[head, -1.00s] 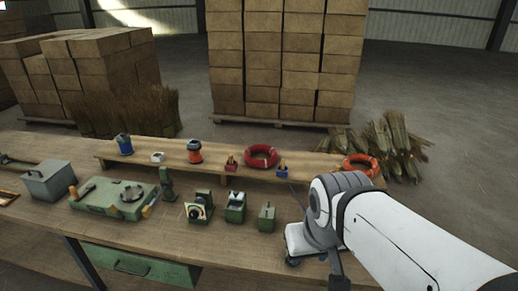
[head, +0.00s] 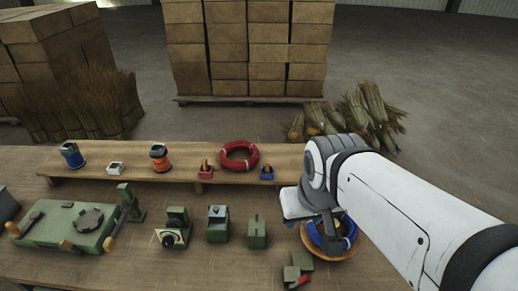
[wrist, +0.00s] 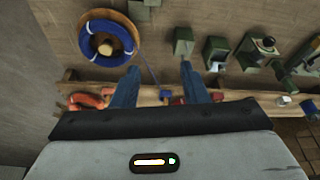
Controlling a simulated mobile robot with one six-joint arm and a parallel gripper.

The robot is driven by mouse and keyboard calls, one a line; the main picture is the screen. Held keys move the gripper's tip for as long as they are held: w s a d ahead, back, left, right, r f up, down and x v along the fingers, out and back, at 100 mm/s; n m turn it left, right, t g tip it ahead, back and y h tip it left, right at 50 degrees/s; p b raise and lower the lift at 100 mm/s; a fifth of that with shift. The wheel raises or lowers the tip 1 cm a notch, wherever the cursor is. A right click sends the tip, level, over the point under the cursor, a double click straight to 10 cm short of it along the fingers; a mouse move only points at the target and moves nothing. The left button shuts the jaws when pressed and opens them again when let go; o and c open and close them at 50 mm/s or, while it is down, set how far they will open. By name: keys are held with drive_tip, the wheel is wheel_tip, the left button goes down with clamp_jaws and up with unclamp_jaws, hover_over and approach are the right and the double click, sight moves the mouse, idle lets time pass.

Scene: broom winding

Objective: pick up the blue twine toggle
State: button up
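The blue twine toggle appears to be the small blue block with a thin peg on top (head: 266,173), standing on the low wooden shelf right of the red ring. In the wrist view it (wrist: 165,94) shows past the gap between my fingers, partly hidden by my gripper's body. My gripper (head: 328,222) is to the right of the toggle and nearer the camera, apart from it. In the wrist view my gripper's two blue fingers (wrist: 158,78) are spread, with nothing held between them.
On the shelf (head: 120,167) are a red toggle (head: 206,171), a red ring (head: 239,155), a white piece (head: 115,168) and two canisters. A blue ring (wrist: 108,38) lies in a wooden bowl near my gripper. Green fixtures (head: 217,223) stand on the bench in front.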

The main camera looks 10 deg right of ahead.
drive_tip(key=w, duration=0.9)
drive_tip(key=m+t+b, duration=0.1)
drive_tip(key=m+b, duration=0.1)
drive_tip(key=b, duration=0.1)
hover_over(267, 161)
drive_tip(key=s, duration=0.3)
wheel_tip(267, 161, down, 13)
drive_tip(key=shift+h, duration=0.4)
drive_tip(key=p+x, duration=0.2)
drive_tip(key=x, duration=0.5)
drive_tip(key=shift+w+a, duration=0.15)
drive_tip(key=shift+w, duration=0.05)
drive_tip(key=shift+c, duration=0.3)
clamp_jaws()
